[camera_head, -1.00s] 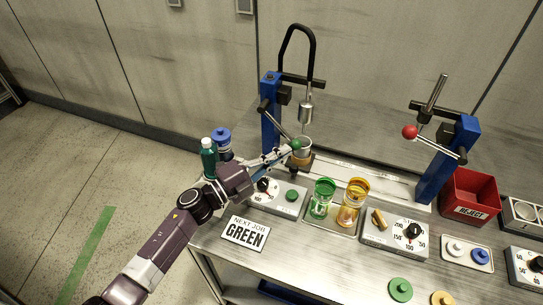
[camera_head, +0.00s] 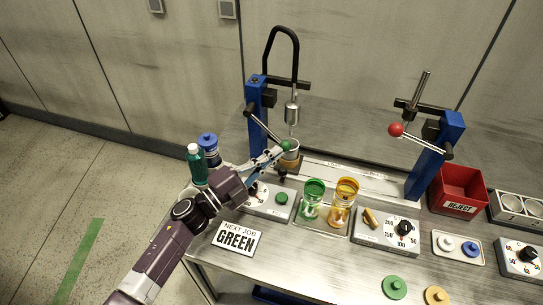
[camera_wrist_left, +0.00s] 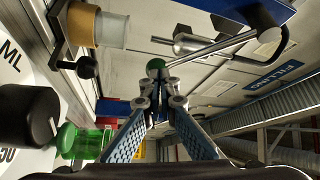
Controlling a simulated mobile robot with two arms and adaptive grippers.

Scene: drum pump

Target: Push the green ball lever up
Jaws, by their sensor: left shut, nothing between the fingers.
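The green ball (camera_head: 286,145) is at the end of a thin metal lever that slopes down from the blue left pump stand (camera_head: 255,105). The ball also shows in the left wrist view (camera_wrist_left: 155,66), just beyond my fingertips. My left gripper (camera_head: 278,152) is shut and empty, with its tips right at the ball, seemingly touching it from below. In the left wrist view my left gripper (camera_wrist_left: 160,88) shows its fingertips together. My right gripper is not in view.
A green bottle (camera_head: 196,163) and a blue-capped container (camera_head: 209,147) stand left of my gripper. A dial box (camera_head: 270,201), a green glass (camera_head: 312,197) and an amber glass (camera_head: 342,203) stand in front. A red ball lever (camera_head: 396,130) and a red reject bin (camera_head: 459,190) are right.

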